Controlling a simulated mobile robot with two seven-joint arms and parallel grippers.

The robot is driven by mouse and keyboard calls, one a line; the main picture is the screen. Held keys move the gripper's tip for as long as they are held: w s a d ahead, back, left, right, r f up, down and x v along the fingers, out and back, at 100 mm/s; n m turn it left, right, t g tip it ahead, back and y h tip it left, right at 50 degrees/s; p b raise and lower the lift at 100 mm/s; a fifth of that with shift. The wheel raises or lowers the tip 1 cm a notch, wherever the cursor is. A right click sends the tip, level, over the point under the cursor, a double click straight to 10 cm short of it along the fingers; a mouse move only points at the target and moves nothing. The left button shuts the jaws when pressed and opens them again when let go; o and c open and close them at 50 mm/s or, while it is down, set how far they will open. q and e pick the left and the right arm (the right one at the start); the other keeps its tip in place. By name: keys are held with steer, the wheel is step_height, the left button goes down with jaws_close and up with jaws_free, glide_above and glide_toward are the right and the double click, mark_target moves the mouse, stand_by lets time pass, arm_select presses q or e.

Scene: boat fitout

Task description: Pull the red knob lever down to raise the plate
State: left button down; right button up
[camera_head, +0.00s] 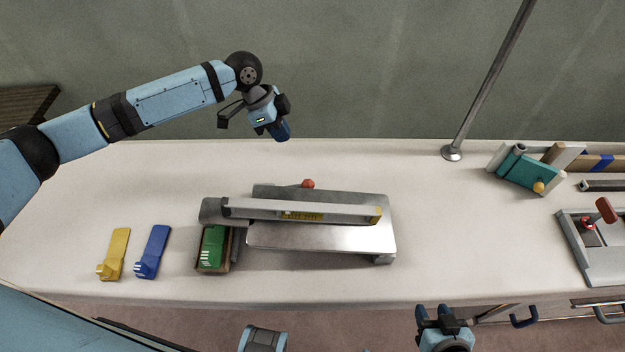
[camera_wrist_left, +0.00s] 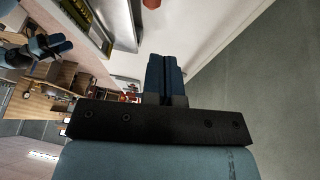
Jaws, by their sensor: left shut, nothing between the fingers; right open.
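The red knob (camera_head: 308,184) shows at the back edge of a grey metal device on the bench; its lever is mostly hidden. The knob also shows at the top edge of the left wrist view (camera_wrist_left: 152,3). The device has a flat metal plate (camera_head: 300,238) under a long bar (camera_head: 270,207) with a yellow label. My left gripper (camera_head: 282,132) is shut and empty, above and behind the knob, apart from it. Its closed blue fingers show in the left wrist view (camera_wrist_left: 166,75). My right gripper (camera_head: 434,312) is open and empty at the bench's front edge.
A green block (camera_head: 213,246) sits in a holder at the device's left. Yellow (camera_head: 118,252) and blue (camera_head: 154,250) pieces lie further left. A metal pole (camera_head: 488,85) stands behind right. A teal fixture (camera_head: 530,172) and a red-handled tray (camera_head: 565,240) are at right.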

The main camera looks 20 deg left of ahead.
arm_select(q)
glide_toward(305, 181)
steer(key=x, duration=0.7)
steer(key=shift+w+d+f, duration=0.15)
steer(key=shift+w+d, duration=0.05)
steer(key=shift+w, duration=0.15)
steer(key=shift+x, duration=0.9)
steer(key=shift+s+d+f, duration=0.1)
steer(key=shift+s+f, duration=0.2)
steer(key=v, duration=1.5)
steer(key=shift+w, duration=0.4)
